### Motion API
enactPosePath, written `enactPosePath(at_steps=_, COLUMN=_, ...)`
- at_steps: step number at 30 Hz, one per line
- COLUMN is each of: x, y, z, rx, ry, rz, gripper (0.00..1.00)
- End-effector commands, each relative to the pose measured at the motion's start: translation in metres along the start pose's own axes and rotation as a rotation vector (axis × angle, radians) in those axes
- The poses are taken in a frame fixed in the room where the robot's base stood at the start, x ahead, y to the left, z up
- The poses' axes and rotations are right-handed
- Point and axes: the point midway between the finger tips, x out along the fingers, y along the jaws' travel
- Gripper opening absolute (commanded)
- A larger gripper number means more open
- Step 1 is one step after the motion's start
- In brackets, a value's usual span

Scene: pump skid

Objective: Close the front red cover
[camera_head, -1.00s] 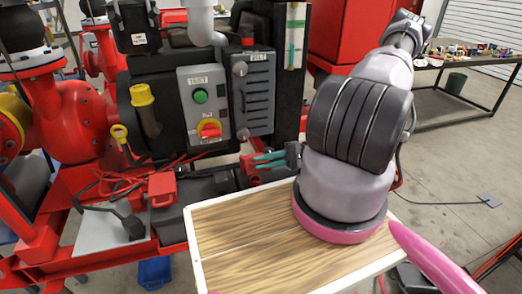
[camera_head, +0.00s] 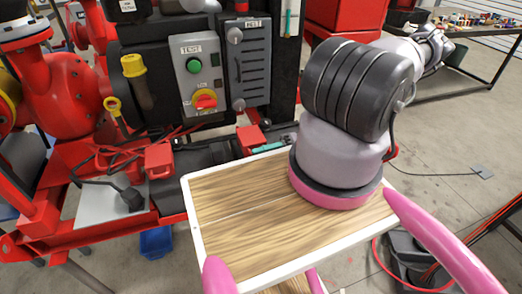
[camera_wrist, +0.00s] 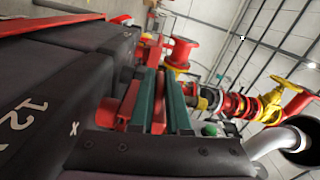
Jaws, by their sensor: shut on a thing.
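Two red covers show on the dark batteries in the head view. One red cover (camera_head: 159,160) is at the left; the other red cover (camera_head: 250,138) stands beside my gripper. I cannot tell for sure which is the front one. My gripper (camera_head: 268,148) is low at the right-hand cover, its green fingers partly hidden by the tray and my arm. In the wrist view my gripper (camera_wrist: 161,77) has its two green fingers close together with a narrow red part (camera_wrist: 160,112) between them. A wider red block (camera_wrist: 130,104) lies just left of the fingers.
A black battery (camera_wrist: 40,105) with white lettering fills the left of the wrist view. A control panel (camera_head: 197,75) with green and red buttons stands behind. Red cables (camera_head: 120,150) lie left of the batteries.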

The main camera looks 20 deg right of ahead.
Motion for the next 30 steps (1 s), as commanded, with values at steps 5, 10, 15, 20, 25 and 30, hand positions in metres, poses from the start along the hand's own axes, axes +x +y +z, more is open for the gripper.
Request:
enactPosePath(at_steps=5, x=-0.001, y=0.002, z=-0.001, rx=-0.007, ry=0.002, rz=0.005, gripper=0.0)
enactPosePath(at_steps=10, x=-0.001, y=0.002, z=-0.001, rx=-0.006, ry=0.002, rz=0.005, gripper=0.0)
enactPosePath(at_steps=15, x=-0.001, y=0.002, z=-0.001, rx=-0.005, ry=0.002, rz=0.005, gripper=0.43)
enactPosePath(at_steps=20, x=-0.001, y=0.001, z=-0.001, rx=-0.004, ry=0.001, rz=0.003, gripper=0.43)
enactPosePath(at_steps=25, x=-0.004, y=0.001, z=-0.001, rx=-0.004, ry=0.002, rz=0.003, gripper=0.43)
enactPosePath(at_steps=30, x=-0.029, y=0.002, z=-0.001, rx=-0.004, ry=0.004, rz=0.007, gripper=0.43)
